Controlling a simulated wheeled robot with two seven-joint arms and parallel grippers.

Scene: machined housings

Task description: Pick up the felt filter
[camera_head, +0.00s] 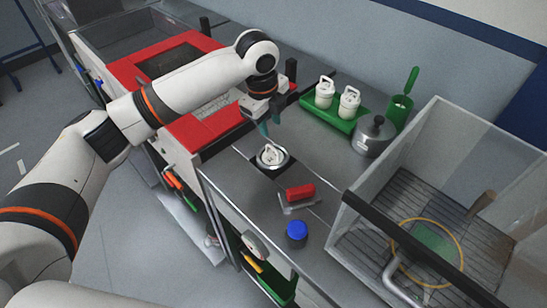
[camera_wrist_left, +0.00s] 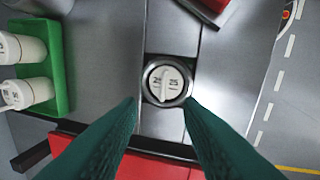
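A round white piece (camera_head: 270,155) with a raised bar across its top sits in a metal ring on a dark square on the bench. In the left wrist view this white piece (camera_wrist_left: 166,86) shows "25" on its face. Two white canisters (camera_head: 324,92) (camera_head: 348,103) stand upright in a green tray. I cannot tell for certain which white part is the felt filter. My left gripper (camera_head: 265,128) hangs above and just behind the ring. Its green fingers (camera_wrist_left: 160,104) are apart with nothing between them. My right gripper is not in view.
The green tray (camera_head: 339,122), a grey lidded pot (camera_head: 374,136) and a green cup (camera_head: 399,112) stand at the back. A red block (camera_head: 300,192) and a blue-capped jar (camera_head: 297,234) lie in front. A clear-walled box (camera_head: 468,150) fills the right. A red-framed machine (camera_head: 206,130) is left.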

